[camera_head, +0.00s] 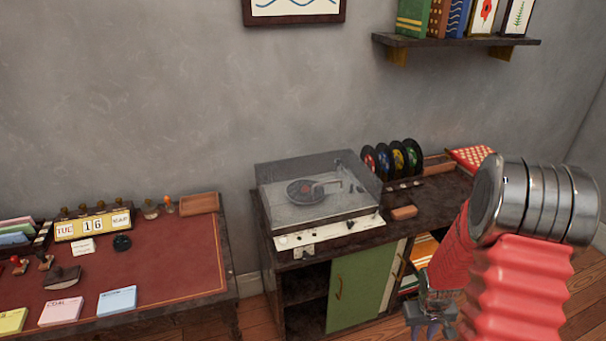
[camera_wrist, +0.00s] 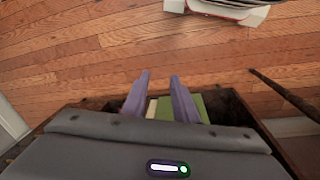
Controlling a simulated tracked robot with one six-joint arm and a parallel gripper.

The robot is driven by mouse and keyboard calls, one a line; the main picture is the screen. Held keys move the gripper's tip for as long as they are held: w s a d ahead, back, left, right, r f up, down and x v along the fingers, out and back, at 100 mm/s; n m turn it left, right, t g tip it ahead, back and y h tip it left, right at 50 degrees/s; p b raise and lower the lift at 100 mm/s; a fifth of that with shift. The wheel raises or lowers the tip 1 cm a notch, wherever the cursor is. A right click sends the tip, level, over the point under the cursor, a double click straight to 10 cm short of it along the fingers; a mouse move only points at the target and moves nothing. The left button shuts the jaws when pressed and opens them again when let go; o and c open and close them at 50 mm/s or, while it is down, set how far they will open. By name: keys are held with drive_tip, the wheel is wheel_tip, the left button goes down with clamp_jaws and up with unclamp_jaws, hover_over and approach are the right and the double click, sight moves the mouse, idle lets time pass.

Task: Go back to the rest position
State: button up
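My red arm reaches down the right side of the head view. My gripper (camera_head: 432,331) is low at the bottom edge there, in front of the right part of the cabinet (camera_head: 300,262), and is partly cut off by the frame. In the wrist view the two purple-grey fingers of my gripper (camera_wrist: 160,78) stand apart with a gap between their tips. Nothing is held between them. Wooden floor (camera_wrist: 90,45) shows beyond the tips.
A record player (camera_head: 318,195) with a clear lid stands on the cabinet, with several records (camera_head: 397,160) in a rack behind. A desk (camera_head: 185,250) with a calendar (camera_head: 92,224) stands left. In the wrist view, a dark-edged space holds a green item (camera_wrist: 195,103) close by the fingers.

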drive_tip(key=s+a+r+t, duration=0.1)
drive_tip(key=s+a+r, duration=0.3)
drive_tip(key=r, duration=0.8)
drive_tip(key=s+a+r+t+y, duration=0.1)
drive_tip(key=s+a+r, duration=0.4)
drive_tip(key=r, duration=0.8)
drive_tip(key=s+a+r+t, duration=0.3)
drive_tip(key=s+a+r, duration=0.2)
drive_tip(key=a+r, duration=0.3)
wheel_tip(320, 180, up, 4)
drive_tip(key=shift+a+r, duration=0.2)
drive_tip(key=shift+a, duration=0.2)
